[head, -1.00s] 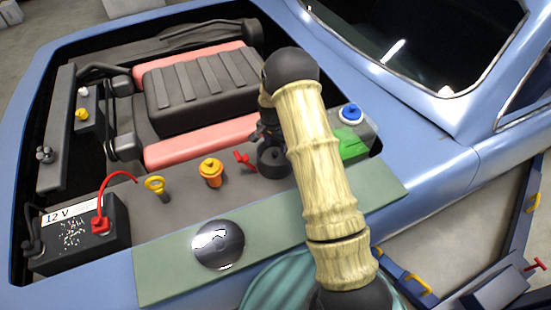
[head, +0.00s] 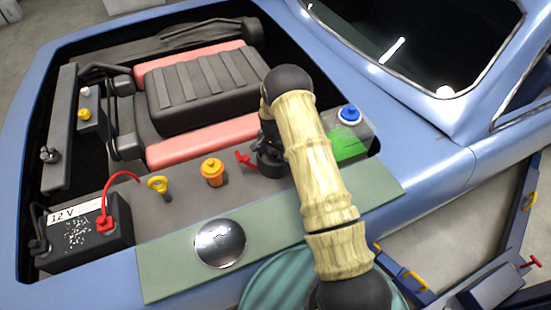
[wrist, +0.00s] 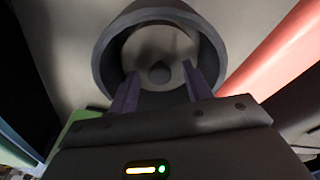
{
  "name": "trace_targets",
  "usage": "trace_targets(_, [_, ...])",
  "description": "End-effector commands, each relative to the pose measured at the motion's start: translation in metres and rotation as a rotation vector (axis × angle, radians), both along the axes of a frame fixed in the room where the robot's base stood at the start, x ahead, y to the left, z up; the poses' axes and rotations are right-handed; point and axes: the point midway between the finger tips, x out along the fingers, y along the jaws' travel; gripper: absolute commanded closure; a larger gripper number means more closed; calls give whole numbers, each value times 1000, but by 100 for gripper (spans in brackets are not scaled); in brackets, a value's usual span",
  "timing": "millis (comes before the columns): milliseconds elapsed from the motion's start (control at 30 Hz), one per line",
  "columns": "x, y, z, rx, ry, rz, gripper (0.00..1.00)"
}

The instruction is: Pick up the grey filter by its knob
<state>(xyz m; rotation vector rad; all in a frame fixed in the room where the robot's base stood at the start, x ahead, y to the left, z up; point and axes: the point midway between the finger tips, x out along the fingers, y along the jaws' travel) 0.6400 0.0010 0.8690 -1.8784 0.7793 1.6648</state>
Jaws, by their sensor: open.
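The grey filter (wrist: 160,46) appears in the wrist view as a pale round face inside a dark round housing (wrist: 103,58). Its small dark knob (wrist: 159,73) stands at the middle of that face. My gripper (wrist: 159,78) is open, with one finger on each side of the knob and nothing held. Whether the fingers touch the knob, I cannot tell. In the head view my gripper (head: 268,142) is over the dark housing (head: 270,165), and my arm hides part of it. The filter cannot be made out there.
A red valve handle (head: 244,159) and an orange-capped filler (head: 212,171) stand left of the housing. A blue-capped tank (head: 352,128) with green liquid is at right. A chrome dome (head: 220,243) lies on the green mat (head: 170,270). A pink-red block (head: 200,142) lies behind.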

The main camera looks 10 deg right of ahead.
Motion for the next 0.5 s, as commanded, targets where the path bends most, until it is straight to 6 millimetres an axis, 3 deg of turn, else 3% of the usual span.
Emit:
trace_targets(400, [0,0,0,0,0,1,51])
trace_targets(500, [0,0,0,0,0,1,68])
